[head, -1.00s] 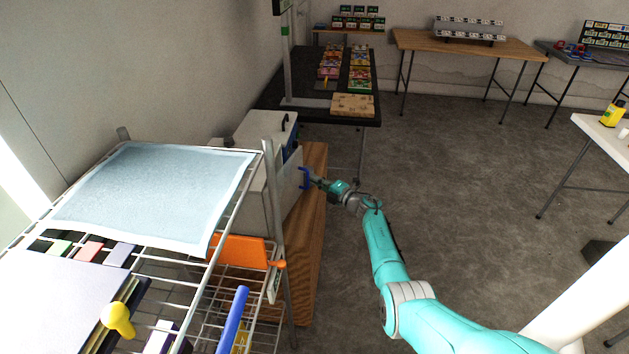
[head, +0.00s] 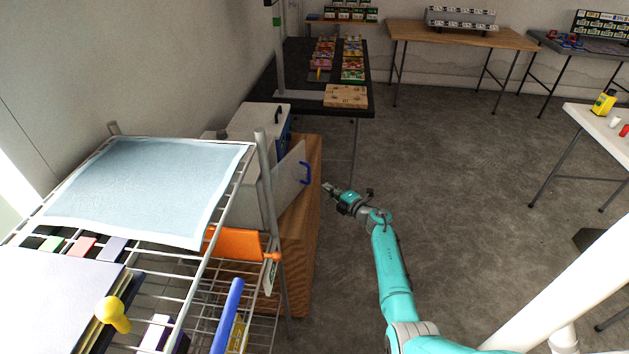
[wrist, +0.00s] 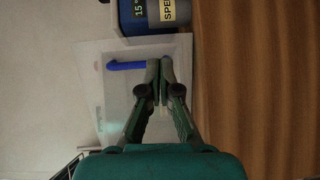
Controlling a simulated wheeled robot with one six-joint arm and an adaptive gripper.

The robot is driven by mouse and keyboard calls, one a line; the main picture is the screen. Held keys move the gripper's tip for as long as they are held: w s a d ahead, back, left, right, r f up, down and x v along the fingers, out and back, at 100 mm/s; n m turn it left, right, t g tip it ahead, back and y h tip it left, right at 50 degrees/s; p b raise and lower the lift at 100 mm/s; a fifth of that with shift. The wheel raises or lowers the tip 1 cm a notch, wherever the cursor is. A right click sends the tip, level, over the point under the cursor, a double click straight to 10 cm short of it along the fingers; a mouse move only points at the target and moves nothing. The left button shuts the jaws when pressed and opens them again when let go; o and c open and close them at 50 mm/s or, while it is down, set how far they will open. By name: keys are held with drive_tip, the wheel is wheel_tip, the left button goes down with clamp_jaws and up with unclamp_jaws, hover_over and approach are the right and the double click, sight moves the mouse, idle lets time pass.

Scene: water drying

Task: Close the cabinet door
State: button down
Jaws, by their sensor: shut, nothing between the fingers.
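The white cabinet (head: 262,124) stands on a wooden stand behind the wire rack. Its light grey door (head: 289,184) is open and juts out toward the right. The blue handle (head: 307,172) is on the door's outer end. My gripper (head: 326,186) is shut and empty, a little to the right of the handle and apart from it. In the wrist view, the shut fingertips (wrist: 158,64) appear just right of the blue handle (wrist: 126,66), with the pale door panel (wrist: 112,92) behind. The rack hides the cabinet's lower part in the head view.
A wire rack (head: 266,150) with a blue cloth on top stands at the near left. A blue labelled container (wrist: 152,14) is by the door. The wooden stand (head: 304,225) lies beneath. Open grey floor (head: 450,170) is to the right.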

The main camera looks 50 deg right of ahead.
drive_tip(key=s+a+r+m+h, duration=0.3)
drive_tip(key=s+a+h, duration=0.1)
drive_tip(key=s+a, duration=0.35)
approach(309, 176)
drive_tip(key=x, duration=0.7)
drive_tip(key=shift+w+d, duration=0.15)
